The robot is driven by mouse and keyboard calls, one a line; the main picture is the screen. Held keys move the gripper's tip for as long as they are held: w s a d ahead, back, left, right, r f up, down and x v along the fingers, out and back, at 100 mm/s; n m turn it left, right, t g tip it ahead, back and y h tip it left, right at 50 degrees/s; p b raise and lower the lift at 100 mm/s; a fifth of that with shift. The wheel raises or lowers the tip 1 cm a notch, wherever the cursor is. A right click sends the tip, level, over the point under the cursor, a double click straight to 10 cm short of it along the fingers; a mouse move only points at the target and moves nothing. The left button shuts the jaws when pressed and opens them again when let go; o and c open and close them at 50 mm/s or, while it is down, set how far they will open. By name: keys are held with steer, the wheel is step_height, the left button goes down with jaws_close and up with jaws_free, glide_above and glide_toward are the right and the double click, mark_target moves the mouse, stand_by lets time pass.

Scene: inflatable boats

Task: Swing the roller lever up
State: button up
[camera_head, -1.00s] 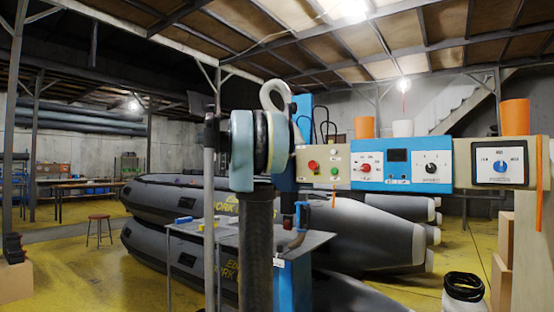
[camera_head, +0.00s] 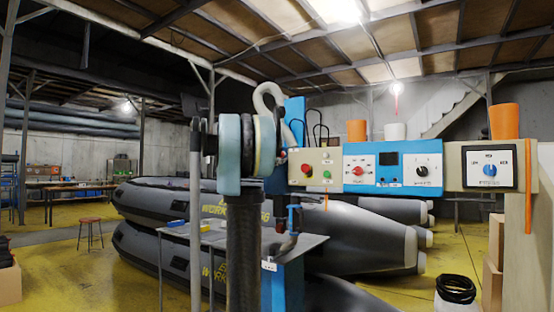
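A machine stands in the middle of the view. It has a pale blue and black roller pair (camera_head: 229,153) on top of a dark textured column (camera_head: 243,250), with a grey hook-shaped part (camera_head: 272,100) above. A small lever-like part with a blue top and dark lower end (camera_head: 293,222) hangs to the right of the column, below the control panel. I cannot tell for sure whether it is the roller lever. A thin grey upright rod (camera_head: 195,220) stands left of the rollers. My gripper is not in view.
A control panel (camera_head: 393,169) with buttons and knobs reaches right from the machine. A grey table (camera_head: 300,243) is behind the column. Stacked grey inflatable boats (camera_head: 150,200) lie behind. Orange (camera_head: 505,121) and white (camera_head: 395,131) containers stand above the panel. Yellow floor is open at left.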

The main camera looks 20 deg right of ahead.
steer(key=shift+a, duration=0.1)
steer(key=v, duration=1.2)
steer(key=s+a+f+m+y, duration=0.1)
steer(key=s+f+y, duration=0.2)
steer(key=s+f, duration=0.45)
steer(key=s+a+f+m+g+y, duration=0.1)
steer(key=s+f+y, duration=0.3)
steer(key=f, duration=0.7)
steer(key=s+a+f+m+y, duration=0.1)
steer(key=s+a+f+y, duration=0.1)
steer(key=s+f, duration=0.65)
steer(key=s+a+f+m+y, duration=0.1)
steer(key=s+a+f+y, duration=0.2)
steer(key=f, duration=0.6)
steer(key=s+a+f+m+y, duration=0.1)
steer(key=s+a+f+y, duration=0.3)
steer(key=s+a+f, duration=0.3)
steer(key=s+a+f+m+y, duration=0.1)
steer(key=s+a+f+y, duration=0.2)
steer(key=f, duration=0.9)
steer(key=s+a, duration=0.3)
steer(key=a, duration=0.2)
steer(key=shift+f, duration=0.2)
